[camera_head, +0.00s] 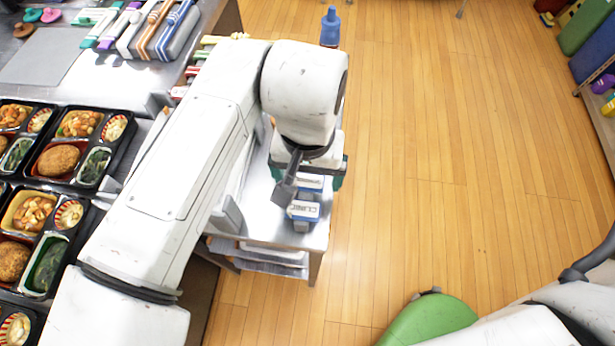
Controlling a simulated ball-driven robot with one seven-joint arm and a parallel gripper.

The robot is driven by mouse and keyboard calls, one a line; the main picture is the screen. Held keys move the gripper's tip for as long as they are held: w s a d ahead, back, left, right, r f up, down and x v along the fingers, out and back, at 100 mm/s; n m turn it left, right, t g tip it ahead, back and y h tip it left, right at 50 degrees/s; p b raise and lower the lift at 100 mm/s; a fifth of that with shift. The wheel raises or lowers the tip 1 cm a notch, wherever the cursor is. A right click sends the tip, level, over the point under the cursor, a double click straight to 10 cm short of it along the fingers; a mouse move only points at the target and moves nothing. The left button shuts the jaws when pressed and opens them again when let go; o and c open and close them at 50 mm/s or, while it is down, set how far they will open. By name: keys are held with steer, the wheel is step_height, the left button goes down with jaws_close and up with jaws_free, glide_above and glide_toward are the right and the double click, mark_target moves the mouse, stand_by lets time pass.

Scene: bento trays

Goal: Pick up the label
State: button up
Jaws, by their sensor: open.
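A small white label with dark lettering that looks like "CLINIC" (304,210) lies on the metal cart (262,228) at the centre, with bluish-grey sides. A second similar label (311,183) shows just behind it, partly covered by my gripper. My gripper (308,175) points down over the cart at these labels. It is open, and its teal-edged sides show left and right of the hand. The fingertips are mostly hidden by the hand, so I cannot tell whether they touch a label.
Black bento trays (118,160) with food fill the table at left. Folded striped cloths (165,32) lie at its far end. A blue bottle (330,28) stands behind the arm. A green rounded object (432,318) is at the bottom. The wooden floor (450,150) at right is clear.

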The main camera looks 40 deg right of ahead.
steer(key=shift+f, duration=0.2)
stand_by(0.3)
steer(key=c, duration=1.1)
